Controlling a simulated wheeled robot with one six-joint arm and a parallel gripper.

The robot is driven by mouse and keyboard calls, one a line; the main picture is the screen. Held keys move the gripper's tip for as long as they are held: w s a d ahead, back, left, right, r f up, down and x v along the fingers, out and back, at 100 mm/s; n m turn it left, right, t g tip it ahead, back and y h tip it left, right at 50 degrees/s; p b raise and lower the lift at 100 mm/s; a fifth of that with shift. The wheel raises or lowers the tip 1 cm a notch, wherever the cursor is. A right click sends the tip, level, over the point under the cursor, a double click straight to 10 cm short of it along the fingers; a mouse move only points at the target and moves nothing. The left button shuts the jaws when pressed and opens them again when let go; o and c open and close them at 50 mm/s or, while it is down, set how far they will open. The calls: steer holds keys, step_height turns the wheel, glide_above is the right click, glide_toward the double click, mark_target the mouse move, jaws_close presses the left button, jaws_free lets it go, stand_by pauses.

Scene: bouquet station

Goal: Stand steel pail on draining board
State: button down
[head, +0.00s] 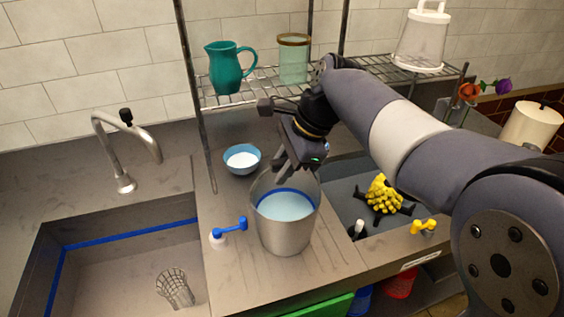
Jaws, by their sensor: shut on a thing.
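The steel pail (284,233) is upright and holds pale blue water, with a blue line around the inside. It stands on, or just above, the draining board (227,280) between the two basins; I cannot tell if its base touches. My gripper (284,177) is at the pail's back rim, pointing down, and is shut on the pail. The fingertips' exact grip on the rim is partly hidden by the gripper itself.
The left basin (110,275) holds a wire strainer (174,289). A wire shelf (262,84) stands behind.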

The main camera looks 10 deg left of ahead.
steer(key=c, duration=1.3)
jaws_free()
steer(key=shift+f, duration=0.15)
steer(key=p+v, duration=0.1)
steer(key=v, duration=1.1)
steer(key=shift+r, duration=0.2)
steer(key=shift+f, duration=0.1)
steer(key=b+x, duration=0.1)
steer(key=x, duration=1.1)
steer(key=shift+f, duration=0.2)
steer(key=shift+r, duration=1.4)
